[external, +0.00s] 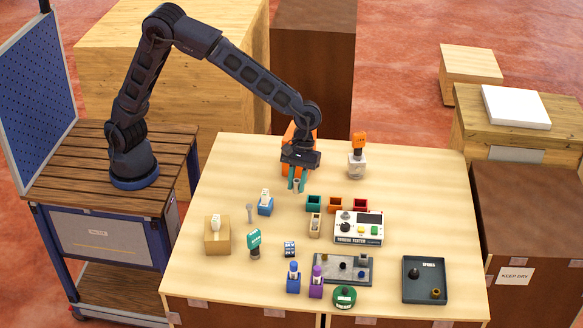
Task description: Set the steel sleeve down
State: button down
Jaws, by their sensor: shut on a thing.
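My gripper (297,184) hangs over the back middle of the pale wooden table, pointing down. Its teal fingers are shut on a small greyish piece, which looks like the steel sleeve (297,185). The fingers hide part of it. It appears to be above the table top, but the exact gap cannot be told from this view.
Small green, orange and red bins (333,204) stand just in front and to the right. An orange-topped bottle (357,166) stands right of my gripper.

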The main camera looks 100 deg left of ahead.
aim_at(297, 181)
notch_tip(297, 181, up, 10)
jog(key=shift+f, duration=0.2)
notch_tip(297, 181, down, 19)
jog(key=shift+f, duration=0.15)
jog(key=shift+w+a, duration=0.1)
jog(key=s+v, duration=0.1)
jog(key=v, duration=1)
jog(key=s+a+r+m+t, duration=0.1)
jog(key=s+a+r+m, duration=0.3)
jog(key=s+a+r, duration=0.55)
jog(key=w+a+m+g+y, duration=0.1)
jog(key=w+a+m, duration=0.4)
jog(key=w+a+m+g, duration=0.1)
jog(key=w+a+m, duration=0.4)
jog(key=w, duration=0.1)
jog(key=shift+a+y, duration=0.3)
jog(key=shift+y, duration=0.1)
jog(key=shift+w+a+m+g, duration=0.2)
jog(key=shift+a+m+g, duration=0.1)
jog(key=shift+a+m, duration=0.1)
jog(key=shift+d, duration=0.1)
